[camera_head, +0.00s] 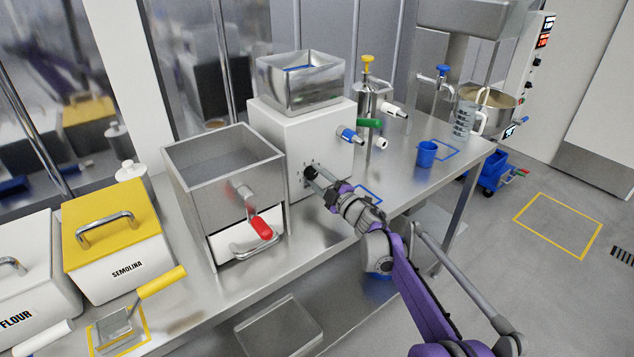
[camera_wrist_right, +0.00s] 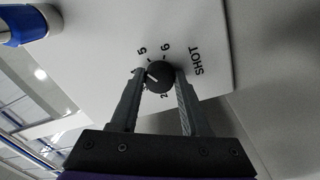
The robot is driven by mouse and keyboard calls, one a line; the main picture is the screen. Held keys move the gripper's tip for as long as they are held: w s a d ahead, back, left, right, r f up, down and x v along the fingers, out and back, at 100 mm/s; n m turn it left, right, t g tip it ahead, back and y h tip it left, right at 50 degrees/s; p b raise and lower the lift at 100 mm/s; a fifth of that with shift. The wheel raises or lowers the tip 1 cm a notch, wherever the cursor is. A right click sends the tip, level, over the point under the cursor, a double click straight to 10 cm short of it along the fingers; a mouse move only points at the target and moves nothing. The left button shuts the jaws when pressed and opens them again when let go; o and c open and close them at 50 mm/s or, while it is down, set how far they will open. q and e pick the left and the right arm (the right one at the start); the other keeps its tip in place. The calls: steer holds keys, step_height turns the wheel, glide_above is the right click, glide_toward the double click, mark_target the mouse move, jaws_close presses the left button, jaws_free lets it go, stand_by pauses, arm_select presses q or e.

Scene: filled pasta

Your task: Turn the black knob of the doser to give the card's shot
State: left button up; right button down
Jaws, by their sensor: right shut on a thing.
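The doser (camera_head: 265,122) is a white box with a steel hopper on top, standing on the steel bench. Its black knob (camera_head: 309,172) is low on the front face. A pale pointer mark shows on the knob, on the side near the left finger. My right gripper (camera_head: 315,178) is shut on the knob, one finger on each side (camera_wrist_right: 158,98). No card is readable. My left gripper is out of view.
A steel bin (camera_head: 225,165) with a red-handled crank stands left of the doser. Blue-ended (camera_head: 350,135) and green-ended (camera_head: 369,122) fittings stick out near the doser's right side. A blue cup (camera_head: 426,154) and a clear jug (camera_head: 466,120) stand farther right.

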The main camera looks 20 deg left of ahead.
steer(key=shift+m+b, duration=0.5)
steer(key=shift+m, duration=0.7)
steer(key=shift+c, duration=1.9)
jaws_free()
steer(key=b+v, duration=0.1)
steer(key=v, duration=1)
steer(key=shift+a, duration=0.1)
steer(key=shift+f, duration=0.1)
